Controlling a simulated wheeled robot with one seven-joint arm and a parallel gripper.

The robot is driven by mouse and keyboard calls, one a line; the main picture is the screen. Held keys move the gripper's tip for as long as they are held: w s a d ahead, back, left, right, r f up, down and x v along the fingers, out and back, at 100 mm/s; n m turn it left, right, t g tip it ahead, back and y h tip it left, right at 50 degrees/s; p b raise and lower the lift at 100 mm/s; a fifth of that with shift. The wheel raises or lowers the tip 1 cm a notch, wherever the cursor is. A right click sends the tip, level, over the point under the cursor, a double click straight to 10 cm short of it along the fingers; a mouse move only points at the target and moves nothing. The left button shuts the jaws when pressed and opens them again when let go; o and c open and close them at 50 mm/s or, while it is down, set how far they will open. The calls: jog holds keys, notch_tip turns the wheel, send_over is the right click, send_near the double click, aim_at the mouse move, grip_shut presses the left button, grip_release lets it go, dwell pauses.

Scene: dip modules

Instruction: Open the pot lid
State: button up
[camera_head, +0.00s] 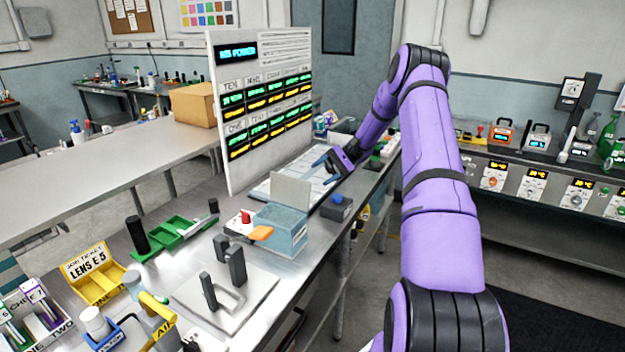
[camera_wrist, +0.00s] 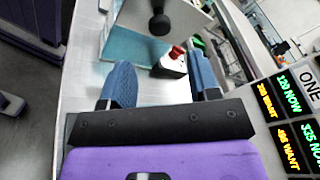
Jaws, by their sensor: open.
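The pot appears to be the teal, see-through box (camera_head: 283,236) on the steel bench in the head view. A pale flat lid (camera_head: 291,190) stands steeply tilted up at its far edge. In the wrist view the lid (camera_wrist: 185,18) shows a dark round knob (camera_wrist: 159,23), with the teal pot wall (camera_wrist: 135,47) beside it. My gripper (camera_head: 328,168) is beyond the pot, over the bench, apart from lid and knob. In the wrist view its blue fingers (camera_wrist: 163,82) are spread with nothing between them.
A red-knobbed device (camera_head: 245,218) and an orange piece (camera_head: 260,233) are beside the pot. A dark block (camera_head: 337,208) sits to its right near the bench edge. The tall display board (camera_head: 262,105) stands behind. Dark posts (camera_head: 236,267) stand on a plate in front.

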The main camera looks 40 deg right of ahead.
jog(key=shift+w+d+r, duration=0.15)
jog(key=shift+d, duration=1.4)
jog(key=shift+r, duration=0.1)
jog(key=s+a+r+n+h, duration=0.2)
jog(key=s+a+r+h, duration=0.25)
jog(key=a+r, duration=0.5)
jog(key=s+a+r+n+h, duration=0.1)
jog(key=s+a+r+h, duration=0.4)
jog(key=a+r, duration=0.5)
jog(key=s+a+r+n+t+h, duration=0.2)
jog(key=s+a+t+h, duration=0.1)
jog(key=s, duration=0.8)
jog(key=s+a+r+n+t+h, duration=0.1)
jog(key=s+a+t+h, duration=0.3)
jog(key=s, duration=0.7)
jog(key=shift+s+a+r+n, duration=0.4)
jog(key=shift+a+n, duration=0.5)
jog(key=shift+a, duration=0.3)
